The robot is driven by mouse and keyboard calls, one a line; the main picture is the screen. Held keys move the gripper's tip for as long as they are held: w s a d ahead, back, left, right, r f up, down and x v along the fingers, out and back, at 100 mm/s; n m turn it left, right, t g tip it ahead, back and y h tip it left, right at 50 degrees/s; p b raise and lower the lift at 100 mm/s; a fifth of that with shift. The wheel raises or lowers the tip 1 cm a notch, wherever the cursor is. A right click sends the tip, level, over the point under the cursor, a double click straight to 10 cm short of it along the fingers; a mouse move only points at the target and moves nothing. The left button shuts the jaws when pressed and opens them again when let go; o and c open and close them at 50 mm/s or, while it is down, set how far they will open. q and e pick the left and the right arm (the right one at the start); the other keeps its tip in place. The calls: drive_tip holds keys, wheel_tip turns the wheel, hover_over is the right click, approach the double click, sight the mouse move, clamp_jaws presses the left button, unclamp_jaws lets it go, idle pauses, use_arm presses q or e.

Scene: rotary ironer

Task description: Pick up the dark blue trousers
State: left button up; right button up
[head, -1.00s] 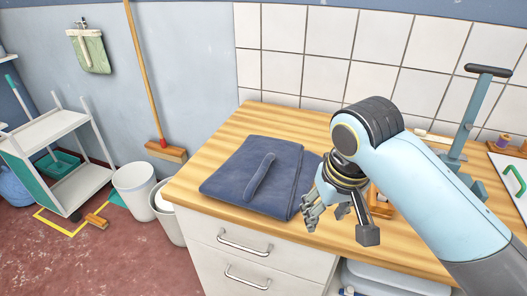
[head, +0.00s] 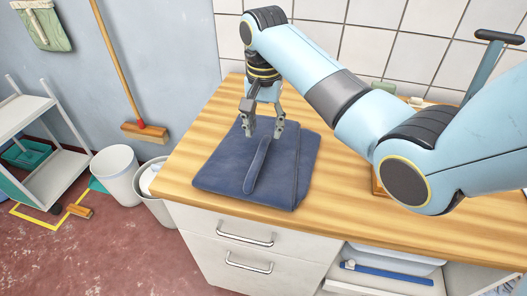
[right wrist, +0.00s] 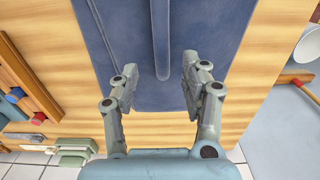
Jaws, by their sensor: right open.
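The dark blue trousers (head: 225,170) lie folded flat on the wooden counter, with a raised narrow ridge (head: 258,168) running along the top. They also show in the right wrist view (right wrist: 125,30), with the ridge (right wrist: 161,40) ending between the fingers. My right gripper (head: 263,132) points down over the far part of the trousers. Its two fingers are spread apart on either side of the ridge, and nothing is held. I cannot tell whether the fingertips touch the cloth. In the right wrist view the open fingers (right wrist: 165,85) frame the ridge's end. My left gripper is not in view.
The wooden counter (head: 190,150) is bare to the left of the trousers. A tiled wall (head: 325,35) stands behind. White drawers (head: 235,240) are below the front edge. A wooden rack with coloured pieces (right wrist: 25,95) and a green object (right wrist: 75,148) show in the right wrist view.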

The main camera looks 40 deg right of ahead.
sight(264, 143)
drive_tip(key=shift+w+f, duration=0.15)
drive_tip(key=shift+f, duration=0.25)
drive_tip(key=f, duration=0.4)
drive_tip(key=shift+w+d+f+p, duration=0.3)
drive_tip(key=shift+f+p, duration=0.05)
drive_tip(key=shift+f, duration=0.05)
drive_tip(key=c, duration=0.4)
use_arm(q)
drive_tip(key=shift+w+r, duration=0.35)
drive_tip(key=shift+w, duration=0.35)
use_arm(e)
clamp_jaws()
